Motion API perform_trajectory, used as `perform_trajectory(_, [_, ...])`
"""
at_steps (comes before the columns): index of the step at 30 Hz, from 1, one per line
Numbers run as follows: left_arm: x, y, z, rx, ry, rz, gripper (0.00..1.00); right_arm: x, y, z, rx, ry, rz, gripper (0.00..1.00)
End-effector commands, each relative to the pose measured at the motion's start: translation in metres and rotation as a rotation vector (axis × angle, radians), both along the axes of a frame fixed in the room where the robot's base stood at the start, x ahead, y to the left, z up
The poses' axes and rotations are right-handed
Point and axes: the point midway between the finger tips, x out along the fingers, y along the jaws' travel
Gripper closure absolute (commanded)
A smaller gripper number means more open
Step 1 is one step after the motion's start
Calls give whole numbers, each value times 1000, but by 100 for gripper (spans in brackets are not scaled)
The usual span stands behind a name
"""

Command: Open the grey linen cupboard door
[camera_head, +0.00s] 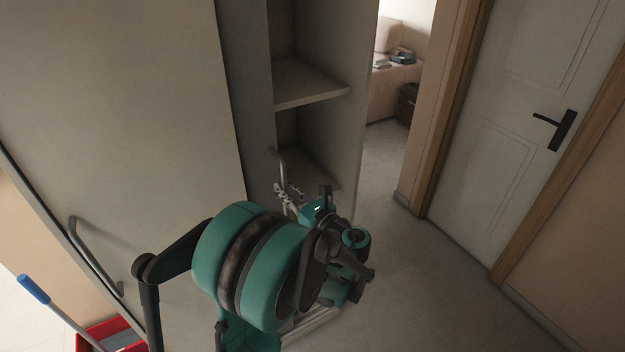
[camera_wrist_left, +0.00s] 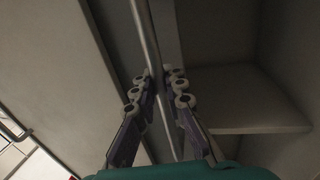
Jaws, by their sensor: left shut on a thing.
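The grey linen cupboard (camera_head: 110,90) fills the left of the head view. One of its doors (camera_head: 238,90) stands open at an angle, with shelves visible beside it. Its long bar handle (camera_head: 279,165) runs between the fingers of my left gripper (camera_head: 287,196). In the left wrist view the handle (camera_wrist_left: 147,40) passes between the finger pads, and the left gripper (camera_wrist_left: 160,88) is shut on it. My own arm hides the lower part of this door in the head view. My right gripper is not in view.
A second bar handle (camera_head: 90,255) is on the cupboard front at left. A red bin (camera_head: 108,332) and a blue-tipped stick (camera_head: 35,290) stand at lower left. A shelf (camera_head: 305,84) inside looks empty. Floor (camera_head: 410,265) is clear at right, before a white door (camera_head: 510,130).

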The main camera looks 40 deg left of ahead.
Motion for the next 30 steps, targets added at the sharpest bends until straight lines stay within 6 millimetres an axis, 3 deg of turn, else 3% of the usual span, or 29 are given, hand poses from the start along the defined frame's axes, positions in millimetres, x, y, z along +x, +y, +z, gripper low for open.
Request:
perform_trajectory(3, [-26, 11, 0, -2, -1, 3, 100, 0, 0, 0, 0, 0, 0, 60])
perform_trajectory(9, [-49, 20, 0, -2, -1, 0, 100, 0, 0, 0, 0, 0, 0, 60])
perform_trajectory(24, [-57, 24, 0, -1, -1, -1, 100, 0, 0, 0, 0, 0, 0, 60])
perform_trajectory(27, [-56, 24, 0, -1, -1, -1, 69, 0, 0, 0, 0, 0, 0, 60])
perform_trajectory(30, [-56, 24, 0, -1, -1, -1, 67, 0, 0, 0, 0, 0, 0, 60])
